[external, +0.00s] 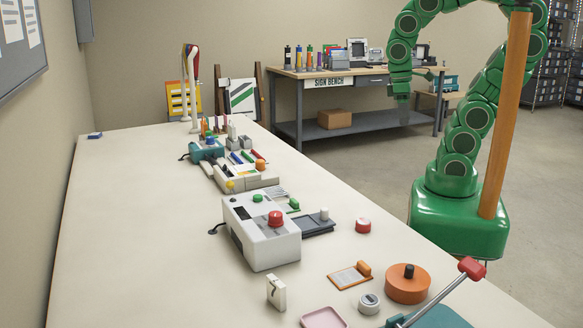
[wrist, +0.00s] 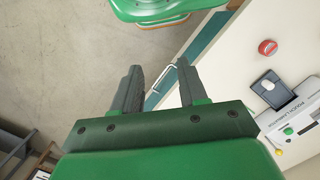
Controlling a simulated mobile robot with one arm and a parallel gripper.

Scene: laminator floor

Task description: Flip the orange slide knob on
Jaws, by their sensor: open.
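Two orange knobs show in the external view, and I cannot tell which is the slide knob. One orange knob (external: 364,268) sits at the edge of a small orange-framed plate (external: 346,277) near the front. The other orange knob (external: 260,165) is on a white device (external: 240,178) further back. Neither shows clearly in the wrist view. My gripper (external: 402,103) hangs raised beyond the table's right side, well away from both knobs. In the wrist view its dark fingers (wrist: 158,68) are apart with nothing between them.
A white laminator (external: 262,230) with a red button stands mid-table; its edge shows in the wrist view (wrist: 302,110). Beside it are a dark plate with a white knob (external: 324,214) and a red disc (external: 363,225). An orange round pot (external: 407,285) stands near the front.

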